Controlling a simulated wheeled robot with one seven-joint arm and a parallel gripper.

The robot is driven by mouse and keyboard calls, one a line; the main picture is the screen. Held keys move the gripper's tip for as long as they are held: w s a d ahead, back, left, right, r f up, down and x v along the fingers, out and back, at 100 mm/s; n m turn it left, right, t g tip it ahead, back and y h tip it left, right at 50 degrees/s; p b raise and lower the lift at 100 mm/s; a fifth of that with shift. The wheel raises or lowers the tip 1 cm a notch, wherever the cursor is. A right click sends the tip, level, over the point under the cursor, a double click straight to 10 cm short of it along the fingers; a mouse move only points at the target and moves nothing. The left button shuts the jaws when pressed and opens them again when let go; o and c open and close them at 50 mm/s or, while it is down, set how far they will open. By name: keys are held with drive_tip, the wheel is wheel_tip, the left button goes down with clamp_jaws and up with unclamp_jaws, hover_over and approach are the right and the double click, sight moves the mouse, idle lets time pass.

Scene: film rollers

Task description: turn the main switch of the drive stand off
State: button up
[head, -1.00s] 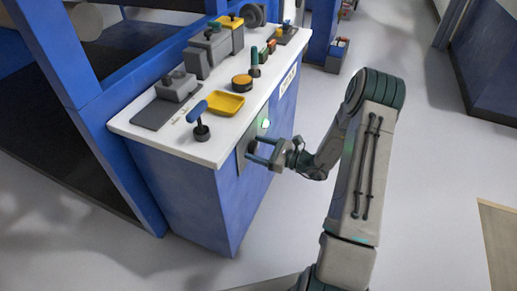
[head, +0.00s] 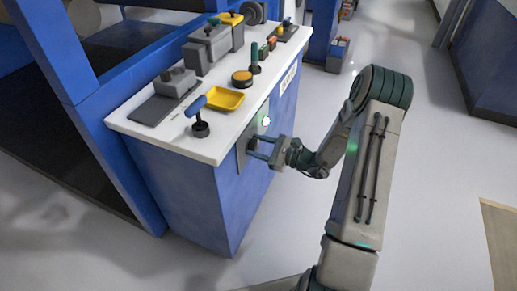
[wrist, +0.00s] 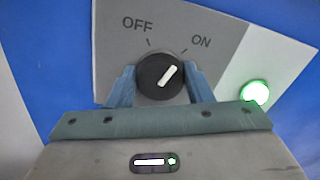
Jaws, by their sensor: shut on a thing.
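The main switch is a round black knob with a white pointer bar (wrist: 160,75) on a grey plate (wrist: 215,30) marked OFF at the left and ON at the right. Its pointer leans up and right toward the ON mark. My gripper (wrist: 161,86) has its two blue fingers on either side of the knob, shut on it. In the head view my gripper (head: 262,151) reaches the plate on the side of the blue drive stand (head: 190,200). The knob is mostly hidden there by the fingers.
A lit green lamp (wrist: 256,92) sits right of the plate. On the white top are a blue-handled lever (head: 198,115), a yellow tray (head: 224,99), a black-and-yellow button (head: 242,77) and several other controls.

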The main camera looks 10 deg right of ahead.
drive_tip(key=n+b, duration=0.1)
drive_tip(key=n, duration=0.1)
drive_tip(key=n+b, duration=0.4)
drive_tip(key=shift+s+f, duration=0.1)
drive_tip(key=shift+f, duration=0.25)
drive_tip(key=n+b, duration=0.3)
drive_tip(key=b, duration=0.1)
drive_tip(key=shift+n, duration=0.4)
drive_tip(key=shift+r+n+b, duration=0.1)
drive_tip(key=shift+n+b, duration=0.4)
drive_tip(key=shift+b, duration=0.1)
drive_tip(key=shift+r, duration=0.1)
drive_tip(key=o, duration=1)
drive_tip(key=p+v, duration=0.3)
drive_tip(key=v, duration=1)
drive_tip(key=shift+s+d, duration=0.3)
